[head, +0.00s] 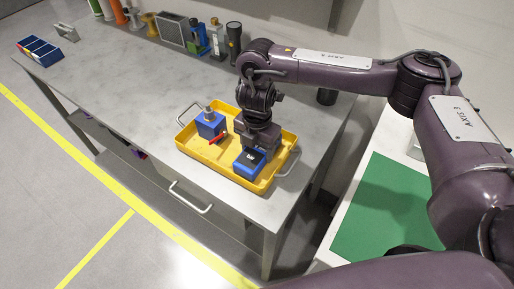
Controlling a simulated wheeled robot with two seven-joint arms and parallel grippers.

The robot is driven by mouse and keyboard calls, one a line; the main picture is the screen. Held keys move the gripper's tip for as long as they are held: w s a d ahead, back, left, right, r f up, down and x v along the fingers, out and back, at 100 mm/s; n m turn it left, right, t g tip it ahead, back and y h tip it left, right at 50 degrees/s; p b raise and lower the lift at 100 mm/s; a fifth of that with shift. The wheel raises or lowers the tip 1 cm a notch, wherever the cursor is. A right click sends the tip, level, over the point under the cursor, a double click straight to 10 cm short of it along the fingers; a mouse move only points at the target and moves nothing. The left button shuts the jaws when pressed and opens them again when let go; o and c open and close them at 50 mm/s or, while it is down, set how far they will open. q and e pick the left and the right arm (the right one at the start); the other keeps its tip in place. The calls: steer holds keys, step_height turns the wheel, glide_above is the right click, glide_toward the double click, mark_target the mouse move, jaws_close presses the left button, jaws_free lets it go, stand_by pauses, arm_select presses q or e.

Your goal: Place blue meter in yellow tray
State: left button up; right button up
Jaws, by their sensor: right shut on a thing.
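The blue meter (245,170), a blue block with a dark top face, is in the front right part of the yellow tray (187,146). My right gripper (253,151) points down over the tray and is shut on the meter, hiding part of it. I cannot tell whether the meter touches the tray floor. My left gripper is not in view.
A blue block with a grey knob (210,122) and a red piece (217,136) are in the tray's left part. Several tools and containers stand along the table's back edge. A green mat (385,205) lies at the right.

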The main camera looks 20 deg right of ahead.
mark_target(257, 148)
steer(key=shift+r, duration=0.1)
steer(key=o, duration=1.1)
steer(key=shift+r, duration=0.3)
step_height(257, 148, up, 11)
steer(key=shift+r+p, duration=0.2)
steer(key=shift+p, duration=0.45)
